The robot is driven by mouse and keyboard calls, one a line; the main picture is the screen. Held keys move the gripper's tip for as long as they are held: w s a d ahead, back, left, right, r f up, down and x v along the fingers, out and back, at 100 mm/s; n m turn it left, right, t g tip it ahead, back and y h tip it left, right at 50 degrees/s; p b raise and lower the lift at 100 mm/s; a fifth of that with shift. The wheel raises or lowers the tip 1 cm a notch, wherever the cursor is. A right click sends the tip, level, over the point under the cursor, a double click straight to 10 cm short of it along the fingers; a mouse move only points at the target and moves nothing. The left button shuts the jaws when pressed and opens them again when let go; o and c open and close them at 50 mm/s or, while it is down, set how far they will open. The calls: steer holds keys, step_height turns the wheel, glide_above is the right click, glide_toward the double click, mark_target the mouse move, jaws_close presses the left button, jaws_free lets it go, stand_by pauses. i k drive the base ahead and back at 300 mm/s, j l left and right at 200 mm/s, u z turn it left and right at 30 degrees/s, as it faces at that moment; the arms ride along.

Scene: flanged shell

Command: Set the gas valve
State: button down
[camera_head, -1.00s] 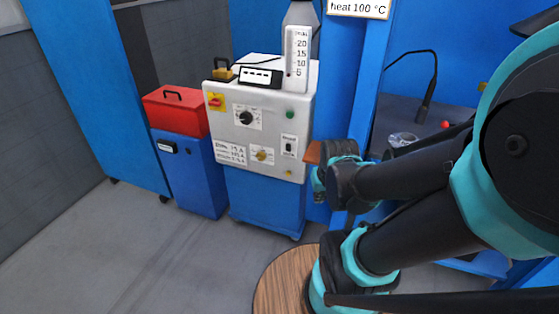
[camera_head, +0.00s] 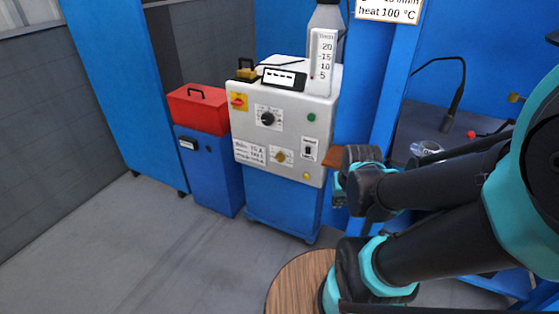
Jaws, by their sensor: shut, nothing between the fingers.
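A grey-white control box (camera_head: 285,125) stands on a blue cabinet in the middle. Its front has a black selector knob (camera_head: 267,119), a brass-coloured knob (camera_head: 281,156), a red-and-yellow switch (camera_head: 238,101) and a green button (camera_head: 311,117). A flow scale (camera_head: 322,62) marked 5 to 20 stands upright at its top right, before a grey bottle-like body (camera_head: 326,17). I cannot tell which part is the gas valve. My folded black and teal arm fills the right side, with its nearest links right of the box. My gripper's fingers do not show.
A red toolbox (camera_head: 198,110) sits on a small blue cabinet (camera_head: 213,169) to the left. A bench (camera_head: 410,123) with a black cable tool is at the right. A round wooden top (camera_head: 296,284) is close in front. Grey floor is clear at the lower left.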

mark_target(280, 157)
steer(key=k+l+u, duration=0.1)
steer(key=l+u, duration=0.25)
steer(key=k+l+u, duration=0.1)
steer(key=l+u, duration=0.25)
steer(key=k+l+u, duration=0.2)
steer(key=l+u, duration=0.15)
steer(key=k+l+u, duration=0.2)
steer(key=l+u, duration=0.2)
